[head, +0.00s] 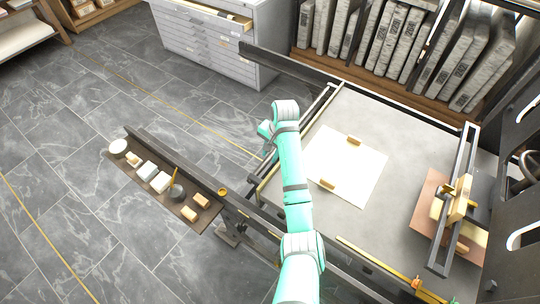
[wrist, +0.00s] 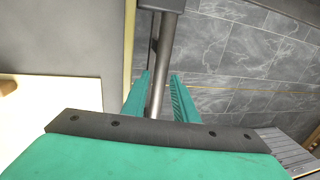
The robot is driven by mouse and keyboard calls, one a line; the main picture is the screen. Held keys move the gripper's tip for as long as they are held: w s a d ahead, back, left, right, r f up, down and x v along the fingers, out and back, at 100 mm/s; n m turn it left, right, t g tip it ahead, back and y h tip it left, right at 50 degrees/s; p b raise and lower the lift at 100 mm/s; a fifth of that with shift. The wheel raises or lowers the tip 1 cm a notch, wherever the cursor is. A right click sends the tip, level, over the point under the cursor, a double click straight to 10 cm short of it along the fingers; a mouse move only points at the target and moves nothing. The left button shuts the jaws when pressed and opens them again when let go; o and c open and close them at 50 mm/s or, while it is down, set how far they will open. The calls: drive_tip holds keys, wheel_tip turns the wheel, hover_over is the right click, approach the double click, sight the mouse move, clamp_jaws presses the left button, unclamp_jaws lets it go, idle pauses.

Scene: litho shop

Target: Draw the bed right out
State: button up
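The bed (head: 400,125) is a broad grey slab in a dark frame, with a pale sheet lying on it; its left edge also shows in the wrist view (wrist: 60,35). A round metal bar (wrist: 160,75) runs along outside that edge, on a dark bracket (wrist: 160,5). My gripper (wrist: 159,75) is at this bar, one teal finger on each side. Narrow gaps show between fingers and bar, so it looks open around it, not clamped. In the head view my arm reaches across the frame's near rail and hides part of the bed's left side.
A narrow shelf (head: 125,165) with small blocks and pots juts left of the frame. A grey drawer cabinet (head: 205,50) with its top drawer open stands behind. Racked stone slabs (head: 395,40) line the back.

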drive_tip(key=shift+w+a+f, duration=0.1)
drive_tip(key=shift+w+f, duration=0.05)
drive_tip(key=shift+f, duration=0.65)
drive_tip(key=shift+a, duration=0.1)
drive_tip(key=shift+w, duration=0.15)
drive_tip(key=shift+c, duration=0.2)
